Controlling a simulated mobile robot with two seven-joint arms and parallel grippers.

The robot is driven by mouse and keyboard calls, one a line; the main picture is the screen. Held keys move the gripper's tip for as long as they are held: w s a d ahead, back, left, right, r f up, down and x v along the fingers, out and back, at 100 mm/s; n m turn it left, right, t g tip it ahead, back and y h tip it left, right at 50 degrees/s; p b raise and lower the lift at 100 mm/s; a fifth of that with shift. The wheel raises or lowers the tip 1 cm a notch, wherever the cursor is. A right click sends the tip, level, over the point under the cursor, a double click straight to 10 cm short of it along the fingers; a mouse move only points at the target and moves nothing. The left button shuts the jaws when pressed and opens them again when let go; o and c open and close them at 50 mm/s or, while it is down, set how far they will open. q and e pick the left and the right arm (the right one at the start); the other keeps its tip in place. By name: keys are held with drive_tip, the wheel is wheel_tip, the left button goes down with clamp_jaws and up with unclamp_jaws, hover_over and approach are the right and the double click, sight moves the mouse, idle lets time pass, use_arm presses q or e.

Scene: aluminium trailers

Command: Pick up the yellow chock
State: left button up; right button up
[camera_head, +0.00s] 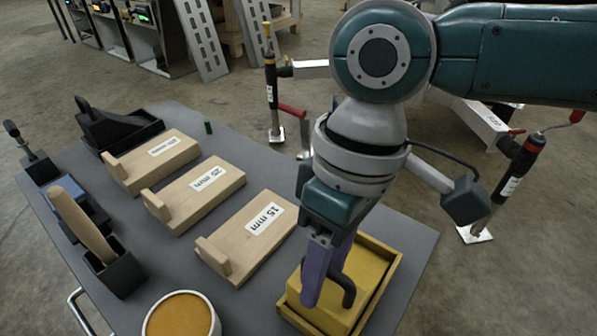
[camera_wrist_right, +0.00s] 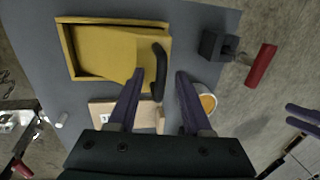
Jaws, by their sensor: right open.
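The yellow chock (camera_head: 335,308) sits in a yellow-edged wooden tray (camera_head: 381,292) at the front right of the grey table. It has a curved black handle (camera_wrist_right: 159,70) on one side. My right gripper (camera_head: 327,272) points down over the chock, its purple fingers spread around the handle. In the right wrist view the handle shows between and just beyond the open fingertips (camera_wrist_right: 169,77). I cannot tell whether the fingers touch it. Two purple bars at the right edge of the wrist view look like my left gripper (camera_wrist_right: 303,118); its opening is unclear.
Three labelled wooden blocks (camera_head: 247,238) lie left of the tray. A round cup with orange contents (camera_head: 181,316) stands at the front. Black holders (camera_head: 115,273), one with a wooden handle, line the left edge. Trailer jacks (camera_head: 517,176) stand on the floor beyond.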

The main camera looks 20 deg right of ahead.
clamp_jaws()
idle(1.4)
